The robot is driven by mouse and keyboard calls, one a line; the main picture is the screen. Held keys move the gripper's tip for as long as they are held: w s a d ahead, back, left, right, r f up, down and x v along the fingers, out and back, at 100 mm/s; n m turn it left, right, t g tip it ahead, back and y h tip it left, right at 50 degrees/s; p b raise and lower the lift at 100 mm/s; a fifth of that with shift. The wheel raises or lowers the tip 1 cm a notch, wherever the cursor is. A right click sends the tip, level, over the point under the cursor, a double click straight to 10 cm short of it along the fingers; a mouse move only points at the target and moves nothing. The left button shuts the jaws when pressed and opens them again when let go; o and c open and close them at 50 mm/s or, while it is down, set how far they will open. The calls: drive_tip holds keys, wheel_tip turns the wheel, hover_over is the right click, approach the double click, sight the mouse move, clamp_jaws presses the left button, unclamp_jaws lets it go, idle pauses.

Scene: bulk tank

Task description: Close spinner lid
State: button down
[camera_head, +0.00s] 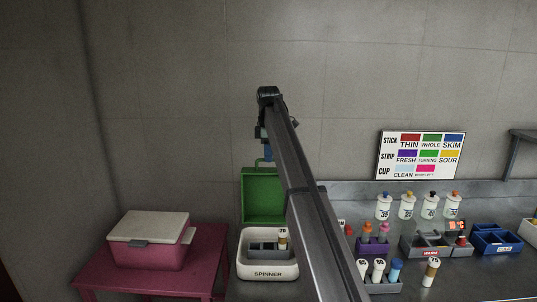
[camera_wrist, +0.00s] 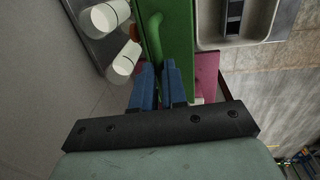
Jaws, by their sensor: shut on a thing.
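The spinner (camera_head: 268,266) is a white tray with rounded corners and its name on the front, at the lower middle of the head view. Its green lid (camera_head: 263,195) stands open and upright behind it. My gripper (camera_head: 267,155) is above the lid's top edge, with its blue fingers pointing down. In the wrist view, my gripper (camera_wrist: 157,72) is shut on the lid's curved green handle (camera_wrist: 155,33). The spinner's white rim (camera_wrist: 268,30) shows at the upper right there.
A pink cooler box (camera_head: 148,252) with a pale lid sits on a pink table at left. Right of my arm stand tube racks, several white bottles (camera_head: 407,208), a blue tray (camera_head: 497,238) and a lone tube (camera_head: 430,271). A colour chart (camera_head: 420,155) stands behind.

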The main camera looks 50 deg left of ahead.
drive_tip(key=s+d+f+t+y, duration=0.3)
drive_tip(key=s+d+t+y, duration=0.1)
drive_tip(key=s+d, duration=0.4)
drive_tip(key=s+d+f+t+y, duration=0.2)
drive_tip(key=s+d+t+y, duration=0.1)
drive_tip(key=s+d, duration=0.55)
drive_tip(key=shift+s+d+f, duration=1.2)
drive_tip(key=shift+f, duration=1.9)
drive_tip(key=shift+s+d+f, duration=1.15)
drive_tip(key=shift+d+f, duration=0.05)
drive_tip(key=shift+f, duration=1.95)
drive_tip(key=shift+s+d+f, duration=1.2)
drive_tip(key=shift+f, duration=1.9)
drive_tip(key=c, duration=1.1)
unclamp_jaws()
drive_tip(key=shift+f, duration=0.1)
drive_tip(key=shift+c, duration=0.3)
